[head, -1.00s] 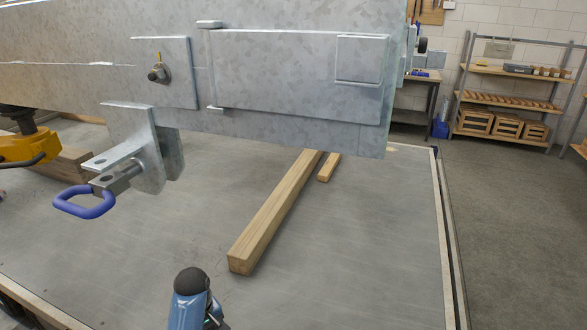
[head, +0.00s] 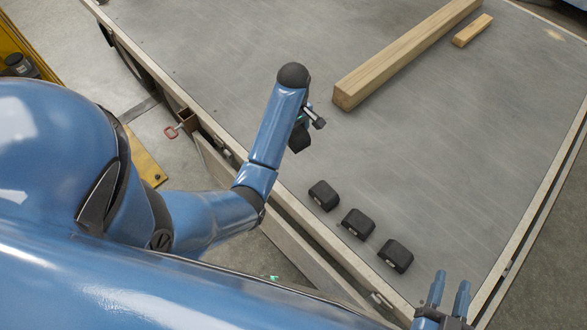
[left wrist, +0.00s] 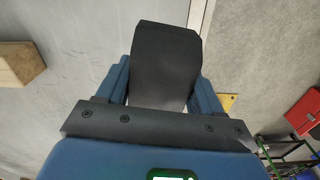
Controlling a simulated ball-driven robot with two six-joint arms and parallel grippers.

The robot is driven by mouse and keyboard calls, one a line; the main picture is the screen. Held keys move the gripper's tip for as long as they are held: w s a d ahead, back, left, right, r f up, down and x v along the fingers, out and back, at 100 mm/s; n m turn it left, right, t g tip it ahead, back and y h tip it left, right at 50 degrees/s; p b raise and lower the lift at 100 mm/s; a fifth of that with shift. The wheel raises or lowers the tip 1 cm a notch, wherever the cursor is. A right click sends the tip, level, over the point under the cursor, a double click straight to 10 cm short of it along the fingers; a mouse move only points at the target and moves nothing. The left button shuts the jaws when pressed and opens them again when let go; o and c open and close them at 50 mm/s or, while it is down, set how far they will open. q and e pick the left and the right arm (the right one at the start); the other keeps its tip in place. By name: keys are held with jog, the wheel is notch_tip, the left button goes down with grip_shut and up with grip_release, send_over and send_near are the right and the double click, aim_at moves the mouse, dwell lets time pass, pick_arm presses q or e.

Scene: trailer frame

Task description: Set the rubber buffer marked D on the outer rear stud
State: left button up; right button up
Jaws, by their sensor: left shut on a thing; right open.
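My left gripper (head: 304,128) is shut on a black rubber buffer (head: 299,139), held above the grey metal deck. In the left wrist view the held buffer (left wrist: 165,65) is a dark block between the two blue fingers; no letter shows on it. Three more black buffers stand in a slanting row near the deck's front edge: one (head: 323,195), a middle one (head: 358,224) and one (head: 396,256). Small pale labels show on them, too small to read. My right gripper (head: 449,292) is open and empty at the lower right. The outer rear stud is not in view.
A long wooden beam (head: 400,58) and a short wood block (head: 472,30) lie on the deck (head: 430,150) beyond my left gripper. The deck's pale edge rail (head: 290,208) runs along the front. The deck's middle right is clear.

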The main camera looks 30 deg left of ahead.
pick_arm(q)
jog(key=shift+w+a+r+n, duration=0.1)
jog(key=shift+a+r+n, duration=0.1)
jog(key=shift+n, duration=0.1)
jog(key=b, duration=0.8)
send_over(293, 171)
notch_tip(293, 171, down, 9)
notch_tip(293, 171, down, 5)
jog(key=shift+f, duration=1.95)
jog(key=shift+f+p, duration=0.35)
jog(key=shift+f, duration=0.5)
jog(key=shift+f, duration=0.2)
